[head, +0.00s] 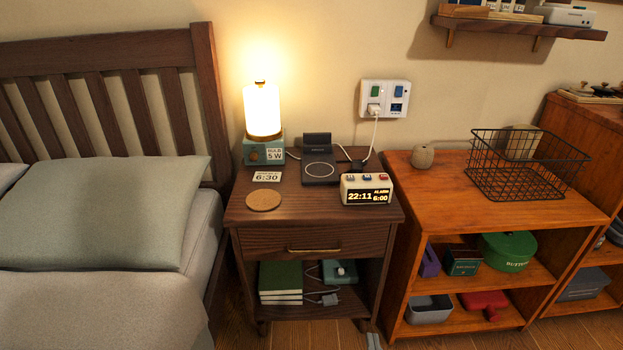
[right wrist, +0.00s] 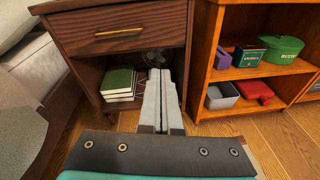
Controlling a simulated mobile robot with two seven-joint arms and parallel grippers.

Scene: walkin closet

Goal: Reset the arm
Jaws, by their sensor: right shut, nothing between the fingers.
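My right gripper (right wrist: 159,76) is shut and empty in the right wrist view, its two pale fingers together. It points toward the open lower shelf of the dark wooden nightstand (right wrist: 125,44). In the head view only the tips of my right gripper (head: 373,339) show at the bottom edge, in front of the nightstand's (head: 300,231) right front leg. I cannot tell how far the fingertips are from the shelf. My left gripper and arm are out of view.
The nightstand holds a lit lamp (head: 262,110), an alarm clock (head: 366,190), a charging stand (head: 319,168) and a cork coaster (head: 264,200). Green books (head: 281,280) lie on its shelf. A bed (head: 100,225) stands left, an orange wooden shelf unit (head: 430,190) right. Wooden floor shows below.

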